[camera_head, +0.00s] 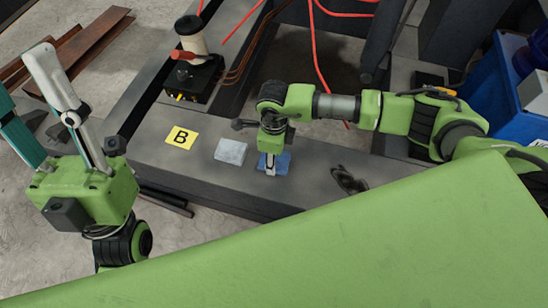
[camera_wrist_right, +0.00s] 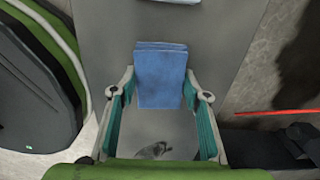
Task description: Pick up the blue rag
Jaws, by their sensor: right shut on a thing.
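The blue rag (camera_head: 284,162) lies on the grey bench (camera_head: 312,160), beneath my right gripper (camera_head: 270,170). In the right wrist view the blue rag (camera_wrist_right: 160,75) is a folded rectangle between the two teal-padded fingers of my right gripper (camera_wrist_right: 158,82). The gripper is shut on the rag, which still appears to be at the bench surface. In the head view the gripper hides part of the rag. My left gripper (camera_head: 22,85) is raised at the far left, its fingers spread apart and empty, away from the rag.
A pale grey folded cloth or block (camera_head: 231,151) and a yellow "B" card (camera_head: 182,137) lie left of the rag. A dark crumpled piece (camera_head: 348,180) lies right. A black device (camera_head: 192,78) stands behind. Red cables (camera_head: 314,45) hang behind my right arm. A blue bin (camera_head: 500,90) is at right.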

